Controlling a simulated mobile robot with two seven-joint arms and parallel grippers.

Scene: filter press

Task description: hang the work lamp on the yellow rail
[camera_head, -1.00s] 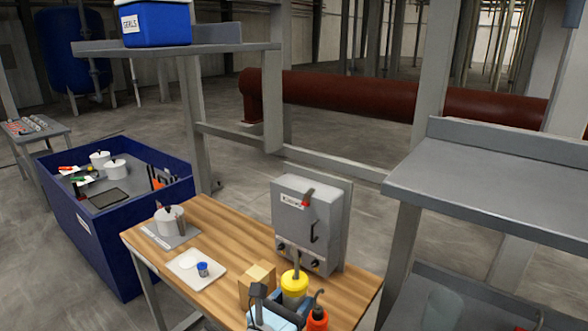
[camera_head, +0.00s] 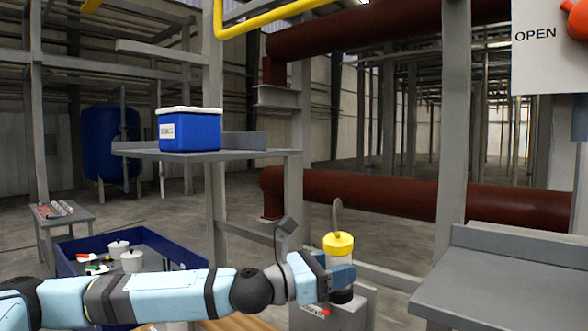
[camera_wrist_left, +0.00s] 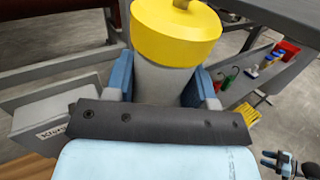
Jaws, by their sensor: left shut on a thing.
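The work lamp has a yellow cap (camera_head: 338,243), a grey hook on top and a pale body with a dark base. It is upright in my left gripper (camera_head: 338,273), which is shut around its body. The left wrist view shows the yellow cap (camera_wrist_left: 177,32) and pale body between the blue fingers (camera_wrist_left: 163,82). The yellow rail (camera_head: 268,20) runs along the top of the head view, above and behind the lamp, well apart from it. What looks like my right gripper (camera_wrist_left: 275,162) is small at the wrist view's lower right edge; its jaws are unclear.
A grey shelf (camera_head: 215,155) with a blue cooler box (camera_head: 190,130) stands at left. A grey shelf (camera_head: 510,285) is at right. Dark red pipes (camera_head: 400,210) run behind. A grey box (camera_head: 355,315) is below the lamp. The space between lamp and rail looks free.

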